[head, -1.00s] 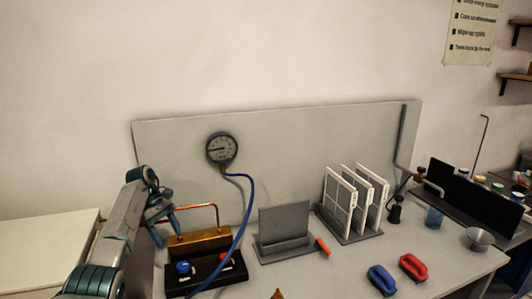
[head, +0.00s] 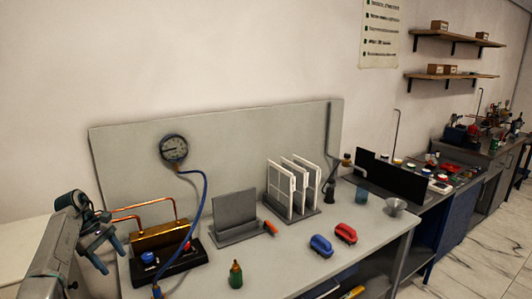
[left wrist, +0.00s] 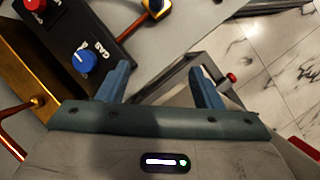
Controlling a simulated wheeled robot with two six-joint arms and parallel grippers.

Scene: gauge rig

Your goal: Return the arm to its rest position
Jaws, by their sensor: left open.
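My left gripper (head: 106,251) is at the left of the head view, by the left end of the gauge rig. Its two blue fingers stand apart, and nothing is between them. In the left wrist view the open fingers (left wrist: 160,85) point past the rig's black base towards the bench edge and floor. The rig has a brass block (head: 160,236) with copper pipes and a black base with a blue knob (head: 148,257) and a red knob. The blue knob (left wrist: 83,62) also shows in the left wrist view, apart from the fingers. My right gripper is in neither view.
A round gauge (head: 174,149) on the grey back panel (head: 240,165) has a blue hose running down. A grey stand (head: 235,215), a white panel rack (head: 293,190), a green bottle (head: 235,275), and blue (head: 321,246) and red (head: 346,233) handled items stand on the bench.

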